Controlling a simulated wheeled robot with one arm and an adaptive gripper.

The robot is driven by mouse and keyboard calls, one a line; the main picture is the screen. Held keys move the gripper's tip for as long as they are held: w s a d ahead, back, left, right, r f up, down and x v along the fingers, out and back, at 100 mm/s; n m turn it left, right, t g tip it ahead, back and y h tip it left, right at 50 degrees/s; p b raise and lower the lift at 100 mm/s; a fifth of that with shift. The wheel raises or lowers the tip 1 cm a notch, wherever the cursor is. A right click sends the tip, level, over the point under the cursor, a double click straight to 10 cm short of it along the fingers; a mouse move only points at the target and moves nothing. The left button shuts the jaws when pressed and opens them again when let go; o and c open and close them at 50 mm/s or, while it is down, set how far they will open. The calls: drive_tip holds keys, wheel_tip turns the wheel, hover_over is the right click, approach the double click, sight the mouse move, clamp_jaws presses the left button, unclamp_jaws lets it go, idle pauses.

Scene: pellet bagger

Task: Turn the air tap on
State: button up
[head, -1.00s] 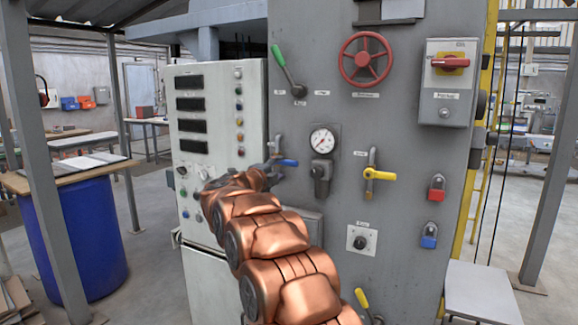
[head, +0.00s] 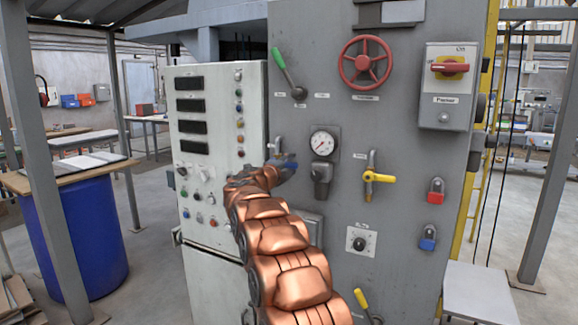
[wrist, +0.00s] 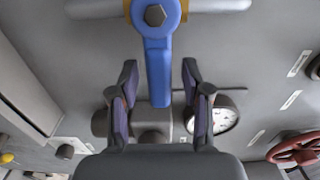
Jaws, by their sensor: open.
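A tap with a blue lever handle (wrist: 157,65) is on a pipe (wrist: 90,8) at the top of the wrist view. The lever points down the picture from its hub, and its end lies between my fingers. My gripper (wrist: 160,80) is open, one finger on each side of the lever, with gaps showing. A yellow-handled tap (head: 378,177) is further right on the panel. I cannot read the tap labels.
A pressure gauge (head: 322,143) sits just right of my gripper. A red handwheel (head: 365,62) and green lever (head: 287,72) are above. A white control cabinet (head: 215,100) stands left. Red (head: 436,191) and blue (head: 428,238) padlocks are at the right.

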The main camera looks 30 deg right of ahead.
drive_tip(key=shift+c, duration=0.3)
clamp_jaws()
idle(0.3)
